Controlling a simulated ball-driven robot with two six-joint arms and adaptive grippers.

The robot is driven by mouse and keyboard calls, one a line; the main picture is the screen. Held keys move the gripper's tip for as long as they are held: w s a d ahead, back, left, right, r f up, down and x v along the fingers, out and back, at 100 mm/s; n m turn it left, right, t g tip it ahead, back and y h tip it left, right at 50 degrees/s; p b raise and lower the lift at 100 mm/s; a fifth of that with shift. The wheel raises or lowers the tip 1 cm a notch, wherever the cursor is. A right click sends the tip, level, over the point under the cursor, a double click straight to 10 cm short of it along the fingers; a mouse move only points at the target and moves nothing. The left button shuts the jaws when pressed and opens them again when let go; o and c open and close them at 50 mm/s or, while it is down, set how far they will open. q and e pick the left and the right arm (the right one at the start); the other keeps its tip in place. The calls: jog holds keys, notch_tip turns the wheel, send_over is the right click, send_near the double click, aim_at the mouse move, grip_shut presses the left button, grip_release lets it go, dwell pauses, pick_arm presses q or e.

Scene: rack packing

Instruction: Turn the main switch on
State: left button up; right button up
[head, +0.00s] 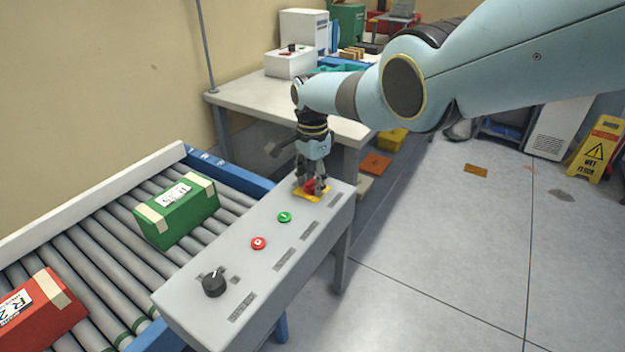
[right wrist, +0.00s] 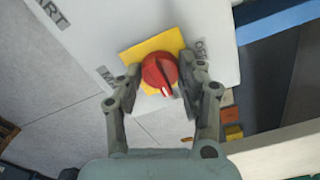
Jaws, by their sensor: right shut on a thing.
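The main switch is a red rotary knob (head: 310,187) on a yellow plate (head: 299,191) at the far end of the grey control panel (head: 190,312). My right gripper (head: 314,184) reaches down over it. In the right wrist view the red knob (right wrist: 160,72) sits between the two fingers of my right gripper (right wrist: 160,80), which are closed on its sides. A white mark on the knob points toward the bottom of that view. Labels lie on either side of the yellow plate (right wrist: 150,45), partly covered by the fingers. My left gripper is not in view.
The panel also carries a green button (head: 285,217), a red button (head: 258,243) and a black selector knob (head: 214,284). A roller conveyor (head: 105,228) beside it holds a green box (head: 178,212) and a red box (head: 42,312). A white table (head: 240,98) stands behind. Floor at right is mostly clear.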

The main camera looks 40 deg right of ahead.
aim_at(312, 180)
dwell(0.4)
jog(key=o, duration=1.2)
notch_tip(312, 180, up, 12)
